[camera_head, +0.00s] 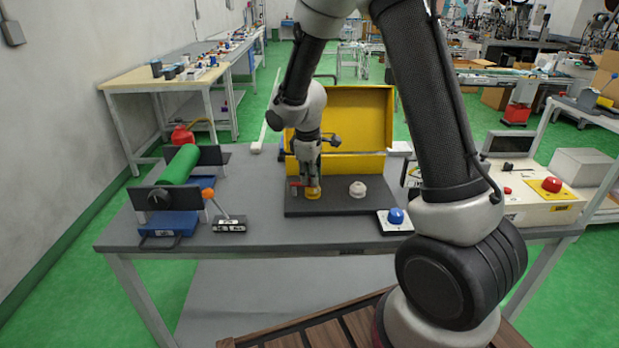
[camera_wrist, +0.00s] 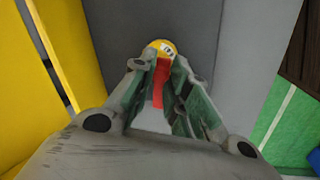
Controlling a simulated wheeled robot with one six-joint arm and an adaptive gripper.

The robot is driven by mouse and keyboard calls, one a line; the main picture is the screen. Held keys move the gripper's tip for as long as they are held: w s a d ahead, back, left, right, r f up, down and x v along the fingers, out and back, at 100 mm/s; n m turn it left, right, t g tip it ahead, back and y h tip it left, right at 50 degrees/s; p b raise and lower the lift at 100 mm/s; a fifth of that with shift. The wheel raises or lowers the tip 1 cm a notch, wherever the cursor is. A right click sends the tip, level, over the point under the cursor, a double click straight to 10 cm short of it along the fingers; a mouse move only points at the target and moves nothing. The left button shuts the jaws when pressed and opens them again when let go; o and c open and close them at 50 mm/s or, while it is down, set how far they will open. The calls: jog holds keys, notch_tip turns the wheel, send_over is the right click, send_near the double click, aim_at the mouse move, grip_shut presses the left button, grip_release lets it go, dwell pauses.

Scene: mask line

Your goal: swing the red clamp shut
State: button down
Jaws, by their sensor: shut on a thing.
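The red clamp (camera_wrist: 159,82) shows in the wrist view as a red bar between my fingers, with a yellow round piece (camera_wrist: 163,46) at its far end. My gripper (camera_head: 309,184) points down over the dark plate (camera_head: 335,207) on the table and is shut on the red clamp. In the head view a small red part (camera_head: 294,185) shows just left of my fingertips, and the yellow round piece sits at their base. My fingers hide much of the clamp, so I cannot tell its exact angle.
An open yellow box (camera_head: 362,122) stands right behind the plate. A white knob (camera_head: 357,188) is on the plate to the right. A blue button (camera_head: 396,215) sits front right, and a control box (camera_head: 530,200) further right. A green roller (camera_head: 180,165) stands at the left.

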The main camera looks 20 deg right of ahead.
jog(key=shift+w+d+n, duration=0.2)
jog(key=shift+w+n, duration=0.25)
jog(key=shift+n, duration=0.55)
jog(key=c, duration=1.3)
grip_release()
jog(key=shift+c, duration=0.2)
notch_tip(320, 180, up, 12)
jog(key=s+a, duration=0.1)
jog(key=s, duration=0.1)
jog(key=shift+f, duration=0.1)
